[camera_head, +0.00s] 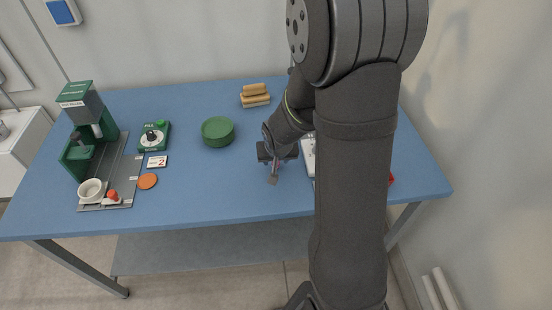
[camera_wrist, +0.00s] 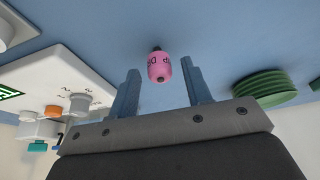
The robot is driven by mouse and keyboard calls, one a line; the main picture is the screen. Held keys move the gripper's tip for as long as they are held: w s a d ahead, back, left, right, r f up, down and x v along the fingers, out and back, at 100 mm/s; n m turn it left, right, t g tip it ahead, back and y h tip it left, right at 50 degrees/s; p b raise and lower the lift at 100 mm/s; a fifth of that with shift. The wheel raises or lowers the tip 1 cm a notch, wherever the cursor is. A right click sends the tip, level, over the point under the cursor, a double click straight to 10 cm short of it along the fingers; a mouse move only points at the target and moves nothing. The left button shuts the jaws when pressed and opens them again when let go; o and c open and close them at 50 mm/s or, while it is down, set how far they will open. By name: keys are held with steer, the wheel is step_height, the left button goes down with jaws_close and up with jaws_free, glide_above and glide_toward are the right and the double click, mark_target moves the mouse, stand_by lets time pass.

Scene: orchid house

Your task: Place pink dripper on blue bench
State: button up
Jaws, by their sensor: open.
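The pink dripper (camera_wrist: 160,67) is a small pink body with dark lettering and a dark tip. In the wrist view it shows between the two fingertips, with a gap on each side, against the blue bench (camera_wrist: 215,35). The blue bench (camera_head: 200,195) fills the middle of the head view. My gripper (camera_head: 273,178) is over its right half, pointing down, open; it also shows in the wrist view (camera_wrist: 161,84). I cannot tell whether the dripper touches the bench. In the head view the gripper and arm mostly hide it.
A white device with knobs (camera_wrist: 62,75) stands beside the gripper, mostly behind my arm in the head view. A green round stack (camera_head: 218,131), tan blocks (camera_head: 255,97), a green timer (camera_head: 154,136), an orange disc (camera_head: 147,181) and a green machine (camera_head: 88,125) stand left. The front middle is clear.

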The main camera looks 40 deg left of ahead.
steer(key=v, duration=1.2)
steer(key=shift+r, duration=0.2)
steer(key=shift+x, duration=6.2)
